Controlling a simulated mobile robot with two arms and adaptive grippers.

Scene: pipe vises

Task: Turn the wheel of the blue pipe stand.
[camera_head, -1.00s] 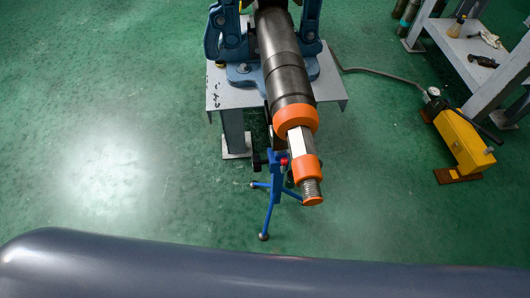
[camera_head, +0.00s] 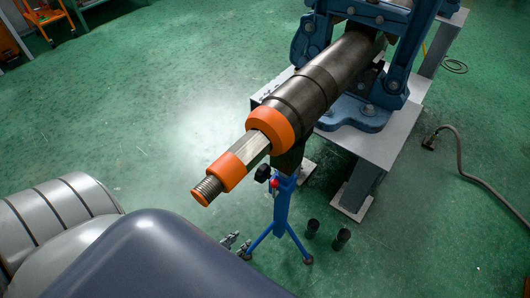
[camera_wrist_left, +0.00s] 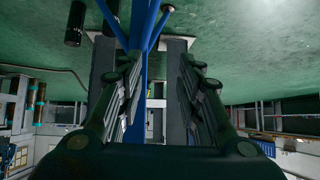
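The blue pipe stand (camera_head: 283,207) stands on its splayed legs under the front of a dark pipe (camera_head: 318,85) with orange collars. A black knob (camera_head: 262,173) and a small red part (camera_head: 274,184) show near its top; I cannot tell which is the wheel. My left gripper (camera_head: 237,241) is low, near a stand leg, partly hidden by my grey body. In the left wrist view, my left gripper (camera_wrist_left: 160,72) has its fingers apart, with the blue stand (camera_wrist_left: 140,45) behind the gap, and no grip on it. The wheel is not clear there. My right gripper is out of view.
A blue vise (camera_head: 392,50) on a grey metal table (camera_head: 375,142) holds the pipe. Two black cylinders (camera_head: 312,227) (camera_head: 341,239) stand on the floor right of the stand. A hose (camera_head: 465,160) lies farther right. Green floor left of the pipe is clear.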

